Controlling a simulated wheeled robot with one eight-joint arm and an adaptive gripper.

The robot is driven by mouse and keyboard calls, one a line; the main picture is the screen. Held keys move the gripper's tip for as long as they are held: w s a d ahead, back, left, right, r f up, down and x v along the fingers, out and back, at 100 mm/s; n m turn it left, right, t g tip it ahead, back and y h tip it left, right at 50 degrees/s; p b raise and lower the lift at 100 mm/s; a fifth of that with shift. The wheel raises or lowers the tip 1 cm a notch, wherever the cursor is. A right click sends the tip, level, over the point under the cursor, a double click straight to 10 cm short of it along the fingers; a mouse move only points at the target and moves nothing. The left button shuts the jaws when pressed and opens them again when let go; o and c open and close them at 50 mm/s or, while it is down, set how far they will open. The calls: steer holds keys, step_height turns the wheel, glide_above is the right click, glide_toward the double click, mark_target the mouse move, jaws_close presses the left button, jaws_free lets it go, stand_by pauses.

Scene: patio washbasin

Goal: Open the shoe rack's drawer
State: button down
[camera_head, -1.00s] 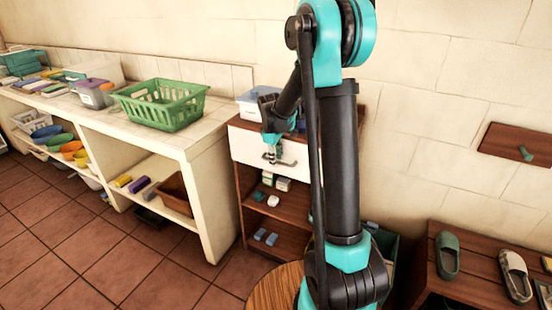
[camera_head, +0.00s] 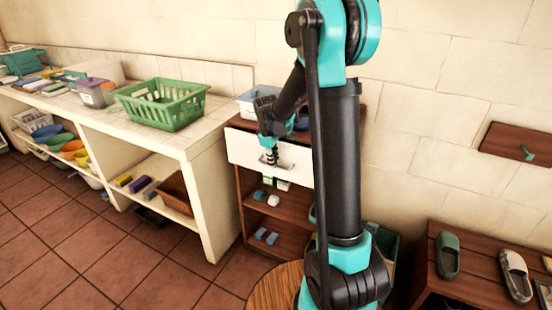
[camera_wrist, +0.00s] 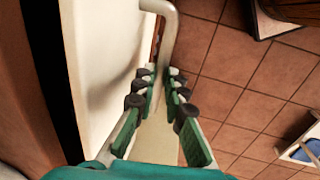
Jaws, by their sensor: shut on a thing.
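The white drawer front (camera_head: 243,149) sits at the top of a brown wooden rack (camera_head: 246,188) in the middle of the head view, behind my arm. In the wrist view, the pale drawer front (camera_wrist: 105,55) is on the left, with a dark gap along its edge, so it stands a little out from the rack. A light grey bar handle (camera_wrist: 171,35) curves out from it and runs between my fingers. My gripper (camera_wrist: 161,76) is shut on this handle; it also shows in the head view (camera_head: 270,157). The drawer's inside is hidden.
A white counter (camera_head: 196,140) with a green basket (camera_head: 165,105) stands left of the rack. A low wooden bench (camera_head: 480,262) with shoes is at right. A round wooden top (camera_head: 268,288) is in front. Tiled floor (camera_head: 100,250) is clear at left.

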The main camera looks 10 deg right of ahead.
steer(key=s+a, duration=0.7)
steer(key=s, duration=0.2)
steer(key=s+a, duration=0.7)
steer(key=s, duration=0.3)
steer(key=shift+s, duration=0.1)
steer(key=c, duration=1.6)
jaws_free()
steer(key=shift+o, duration=0.2)
step_height(320, 180, up, 12)
steer(key=s+a, duration=0.1)
steer(key=shift+s+a, duration=0.15)
steer(key=shift+s, duration=0.25)
steer(key=shift+f, duration=0.1)
